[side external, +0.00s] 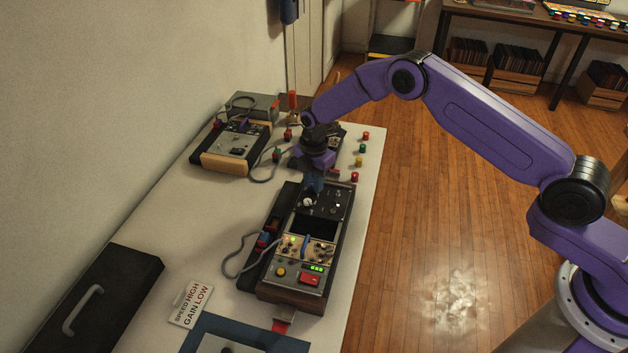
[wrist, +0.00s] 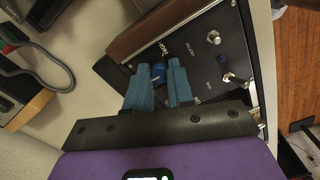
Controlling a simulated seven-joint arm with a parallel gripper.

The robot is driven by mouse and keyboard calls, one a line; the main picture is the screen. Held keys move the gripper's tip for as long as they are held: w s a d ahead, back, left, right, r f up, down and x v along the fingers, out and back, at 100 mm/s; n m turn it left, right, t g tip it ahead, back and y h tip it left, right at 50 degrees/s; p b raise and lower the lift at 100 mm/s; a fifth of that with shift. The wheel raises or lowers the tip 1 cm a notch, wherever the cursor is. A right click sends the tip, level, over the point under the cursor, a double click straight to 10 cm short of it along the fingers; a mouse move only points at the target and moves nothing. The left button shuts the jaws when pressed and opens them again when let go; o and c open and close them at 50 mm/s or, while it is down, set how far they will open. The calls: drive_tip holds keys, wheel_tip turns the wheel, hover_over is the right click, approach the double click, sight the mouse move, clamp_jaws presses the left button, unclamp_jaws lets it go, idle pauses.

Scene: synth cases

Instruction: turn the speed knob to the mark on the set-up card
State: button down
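The set-up card (side external: 190,303) lies on the bench at the left and reads "SPEED HIGH, GAIN LOW". The console (side external: 272,286) with a wooden edge stands on the bench. My gripper (side external: 315,190) points down over its far panel. In the wrist view, the teal fingers of my gripper (wrist: 159,66) are apart, with a blue knob (wrist: 159,73) bearing a white pointer line between them. I cannot tell whether the fingers touch it. A small label beside this knob seems to read "HIGH". Whether it is the speed knob is too small to read.
Silver toggles (wrist: 213,37) and a small blue part (wrist: 222,58) sit close right of the fingers. A second device (side external: 232,150), cables and several coloured buttons (side external: 358,161) are farther back. A black case (side external: 95,300) is front left.

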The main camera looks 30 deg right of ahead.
idle(0.4)
drive_tip(key=m, duration=0.7)
drive_tip(key=shift+m, duration=0.3)
drive_tip(key=m, duration=0.3)
drive_tip(key=shift+m, duration=0.4)
drive_tip(key=m, duration=0.3)
drive_tip(key=shift+a+m, duration=0.1)
drive_tip(key=shift+m, duration=0.2)
drive_tip(key=m, duration=1.1)
drive_tip(key=shift+m, duration=0.4)
drive_tip(key=shift+r, duration=0.1)
